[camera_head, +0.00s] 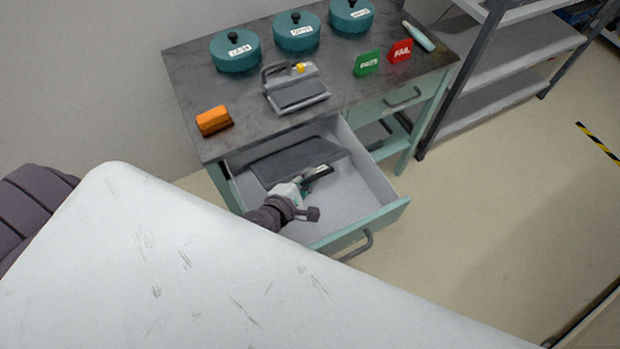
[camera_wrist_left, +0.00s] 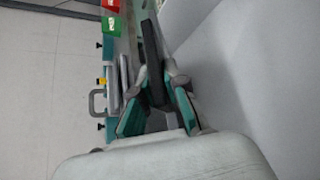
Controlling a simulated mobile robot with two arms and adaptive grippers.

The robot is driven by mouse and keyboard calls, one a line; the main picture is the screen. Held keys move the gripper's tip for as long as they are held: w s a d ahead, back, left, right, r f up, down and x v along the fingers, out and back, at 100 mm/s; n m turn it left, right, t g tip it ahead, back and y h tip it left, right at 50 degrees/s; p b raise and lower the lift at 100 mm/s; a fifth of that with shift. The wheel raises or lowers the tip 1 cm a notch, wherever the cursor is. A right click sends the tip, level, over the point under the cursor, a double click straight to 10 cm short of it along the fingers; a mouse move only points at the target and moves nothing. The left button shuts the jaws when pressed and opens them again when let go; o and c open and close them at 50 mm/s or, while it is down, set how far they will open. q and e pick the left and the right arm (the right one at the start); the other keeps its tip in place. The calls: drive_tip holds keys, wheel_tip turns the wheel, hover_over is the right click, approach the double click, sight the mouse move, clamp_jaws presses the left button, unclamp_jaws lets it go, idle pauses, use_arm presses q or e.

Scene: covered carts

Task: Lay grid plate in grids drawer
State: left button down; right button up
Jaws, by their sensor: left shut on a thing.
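The dark grey grid plate (camera_head: 290,160) is over the open drawer (camera_head: 350,196), towards its back. My left gripper (camera_head: 321,174) is inside the drawer area, shut on the plate's near side. In the left wrist view the plate (camera_wrist_left: 152,58) shows nearly edge-on as a dark slab between the two fingers of the left gripper (camera_wrist_left: 155,84). I cannot tell whether the plate touches the drawer floor. The drawer has light grey walls and a teal front with a handle; its front floor is bare. My right gripper is not in view.
On the dark tabletop stand teal lidded pots (camera_head: 235,52), an orange block (camera_head: 214,120), a grey device (camera_head: 296,90), a green sign (camera_head: 367,63), a red sign (camera_head: 401,51) and a pale bottle (camera_head: 419,37). A shelf rack (camera_head: 500,70) stands at right. The floor (camera_head: 480,220) beside the drawer is clear.

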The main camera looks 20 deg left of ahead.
use_arm(q)
drive_tip(key=c, duration=1.1)
unclamp_jaws()
drive_tip(key=shift+c, duration=0.2)
drive_tip(key=v, duration=1.2)
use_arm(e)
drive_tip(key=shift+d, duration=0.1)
